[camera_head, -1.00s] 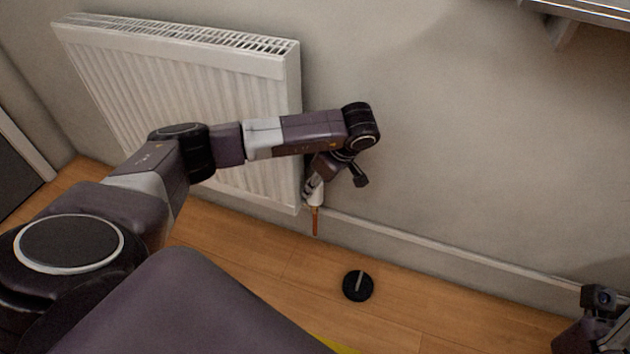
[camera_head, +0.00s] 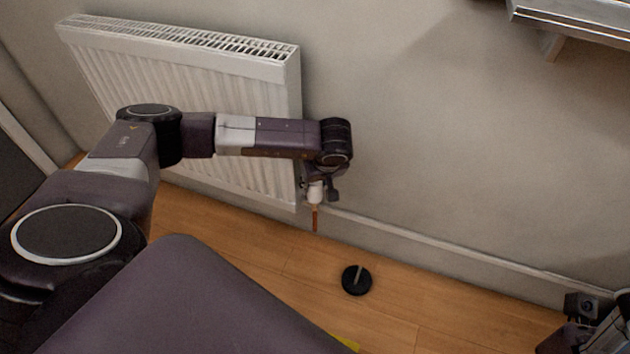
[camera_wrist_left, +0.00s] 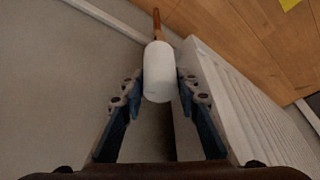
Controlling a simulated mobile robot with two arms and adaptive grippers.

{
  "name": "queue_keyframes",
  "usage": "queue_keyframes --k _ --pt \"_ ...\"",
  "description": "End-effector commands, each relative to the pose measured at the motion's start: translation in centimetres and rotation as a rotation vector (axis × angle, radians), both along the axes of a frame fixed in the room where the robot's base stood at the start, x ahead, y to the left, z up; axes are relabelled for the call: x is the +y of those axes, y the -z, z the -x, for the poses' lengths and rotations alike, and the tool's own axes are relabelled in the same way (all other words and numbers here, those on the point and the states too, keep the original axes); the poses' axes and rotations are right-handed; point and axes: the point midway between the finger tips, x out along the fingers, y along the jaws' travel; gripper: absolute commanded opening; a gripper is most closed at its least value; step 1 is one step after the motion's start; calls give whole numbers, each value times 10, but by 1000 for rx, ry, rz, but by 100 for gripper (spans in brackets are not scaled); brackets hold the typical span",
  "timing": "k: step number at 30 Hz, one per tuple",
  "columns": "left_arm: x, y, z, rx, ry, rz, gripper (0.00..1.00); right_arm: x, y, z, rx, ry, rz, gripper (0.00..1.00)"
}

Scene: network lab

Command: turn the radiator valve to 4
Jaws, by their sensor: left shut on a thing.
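The white radiator valve (camera_head: 315,192) sits at the lower right corner of the white radiator (camera_head: 285,165), above a copper pipe (camera_head: 315,218). In the left wrist view the valve head (camera_wrist_left: 159,72) is a white cylinder between my left fingers, with the pipe (camera_wrist_left: 157,25) beyond it. My left gripper (camera_wrist_left: 160,88) is shut on the valve head, one finger on each side. In the head view the gripper (camera_head: 318,190) is partly hidden by its own wrist. No number on the valve is readable. My right gripper (camera_head: 590,310) shows only partly at the lower right edge.
A round black doorstop-like object (camera_head: 356,281) stands on the wooden floor (camera_head: 250,250). A metal shelf or tray edge (camera_head: 575,22) juts in at the upper right. A baseboard (camera_head: 430,247) runs along the bare wall. A yellow patch (camera_head: 345,342) lies on the floor.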

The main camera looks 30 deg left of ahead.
Motion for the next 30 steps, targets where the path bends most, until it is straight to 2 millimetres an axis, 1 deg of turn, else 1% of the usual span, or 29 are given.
queue_keyframes --k 12,13,17,26,30 --pt "-2 0 1 1 8 3 5 0 0 0 -1 0 0 46" --pt "-2 0 1 1 8 3 33 0 0 0 -1 0 0 46" --pt "-1 0 0 1 7 2 47 0 -1 0 -1 0 0 46" --pt "0 -1 0 0 5 0 47 -1 -2 1 -7 2 -4 46" --pt "-3 -10 2 -1 6 0 47 -1 -2 0 -5 2 -3 46"
